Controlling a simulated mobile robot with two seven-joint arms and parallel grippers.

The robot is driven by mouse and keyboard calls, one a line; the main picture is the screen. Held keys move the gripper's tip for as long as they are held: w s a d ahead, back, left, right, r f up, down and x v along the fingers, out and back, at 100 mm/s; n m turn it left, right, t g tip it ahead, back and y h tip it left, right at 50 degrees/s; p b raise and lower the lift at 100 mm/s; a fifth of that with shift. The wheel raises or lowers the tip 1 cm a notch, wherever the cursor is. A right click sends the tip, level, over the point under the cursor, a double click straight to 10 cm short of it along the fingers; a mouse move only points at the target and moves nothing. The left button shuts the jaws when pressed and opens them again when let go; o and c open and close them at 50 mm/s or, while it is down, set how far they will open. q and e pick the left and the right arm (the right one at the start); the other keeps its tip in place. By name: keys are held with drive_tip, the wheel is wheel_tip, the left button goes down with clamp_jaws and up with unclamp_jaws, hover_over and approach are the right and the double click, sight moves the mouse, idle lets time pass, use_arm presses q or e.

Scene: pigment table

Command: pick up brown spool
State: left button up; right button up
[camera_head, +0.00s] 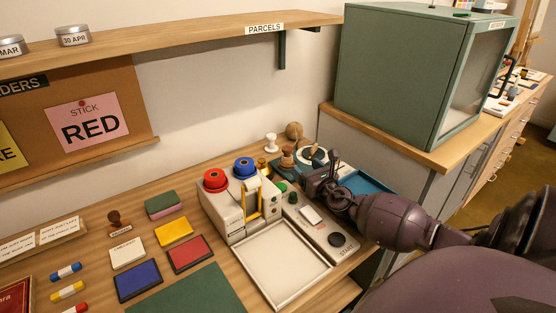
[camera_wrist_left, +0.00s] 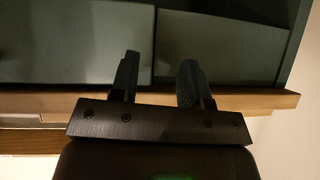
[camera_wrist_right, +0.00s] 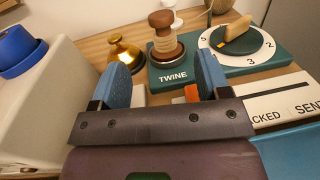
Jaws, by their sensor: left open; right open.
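The brown spool (camera_wrist_right: 165,38) stands upright on a metal disc on the teal base marked TWINE, with pale twine wound around its middle. In the head view the spool (camera_head: 287,157) is toward the back of the table, left of my right gripper (camera_head: 318,180). My right gripper (camera_wrist_right: 163,74) is open and empty; in its wrist view the spool shows between and beyond the fingers, apart from them. My left gripper (camera_wrist_left: 158,72) is open and empty, away from the table, facing dark grey panels.
A brass bell-like piece (camera_wrist_right: 125,55) stands left of the spool. A numbered white dial (camera_wrist_right: 240,45) with a wooden handle is to its right. A beige machine with red (camera_head: 215,180) and blue (camera_head: 245,168) knobs stands left of my right gripper. A green cabinet (camera_head: 400,80) is behind right.

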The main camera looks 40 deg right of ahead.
sight(290, 152)
drive_tip(key=shift+w+f, duration=0.1)
drive_tip(key=shift+w, duration=0.2)
drive_tip(key=x, duration=0.4)
drive_tip(key=shift+w+b, duration=0.1)
drive_tip(key=shift+b, duration=0.25)
drive_tip(key=shift+w+d, duration=0.25)
drive_tip(key=shift+w, duration=0.35)
drive_tip(key=b+x, duration=0.1)
drive_tip(key=x, duration=0.3)
drive_tip(key=shift+w+d, duration=0.1)
drive_tip(key=shift+w, duration=0.2)
use_arm(q)
drive_tip(key=shift+f, duration=0.8)
drive_tip(key=shift+s, duration=0.1)
